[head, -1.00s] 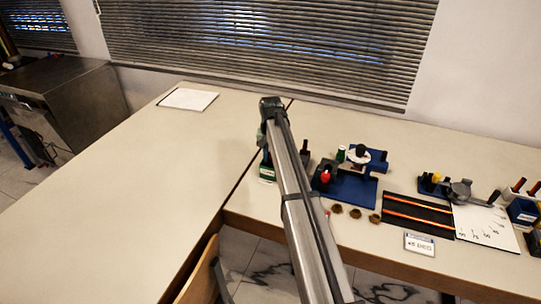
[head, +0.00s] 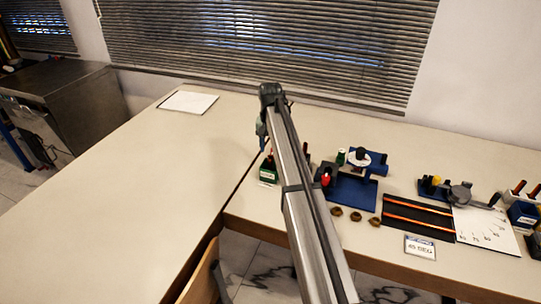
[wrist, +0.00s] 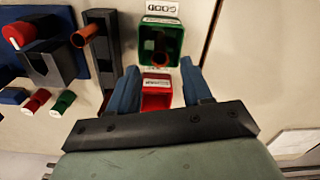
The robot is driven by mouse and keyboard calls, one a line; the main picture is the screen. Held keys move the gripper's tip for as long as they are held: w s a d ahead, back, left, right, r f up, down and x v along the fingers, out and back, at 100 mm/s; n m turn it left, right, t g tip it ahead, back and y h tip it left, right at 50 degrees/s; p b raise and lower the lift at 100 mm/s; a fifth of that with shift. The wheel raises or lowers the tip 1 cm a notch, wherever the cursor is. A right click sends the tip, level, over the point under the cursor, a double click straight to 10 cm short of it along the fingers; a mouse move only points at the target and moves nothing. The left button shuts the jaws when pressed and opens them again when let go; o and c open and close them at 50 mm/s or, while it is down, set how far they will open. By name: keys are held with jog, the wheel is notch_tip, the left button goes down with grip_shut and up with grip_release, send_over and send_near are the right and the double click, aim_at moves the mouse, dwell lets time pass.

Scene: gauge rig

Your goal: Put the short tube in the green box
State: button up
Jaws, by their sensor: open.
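The green box (wrist: 146,50) is at the top middle of the wrist view, with a white label on its edge. A brown tube (wrist: 160,42) is inside it, leaning; whether it touches the bottom is unclear. My gripper (wrist: 159,67) is open, its blue fingers apart, with nothing seen between them but the boxes behind. A second copper-coloured tube (wrist: 84,36) sits at a dark upright holder to the left. In the head view the green box (head: 268,172) stands beside my arm near the table's edge, partly hidden by it.
A red box (wrist: 157,97) sits beside the green box. Several brass parts (head: 355,216) lie near the front edge. The left table (head: 120,190) is mostly clear.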

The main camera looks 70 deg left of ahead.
notch_tip(320, 180, up, 6)
jog(key=shift+r, duration=0.25)
dwell(0.6)
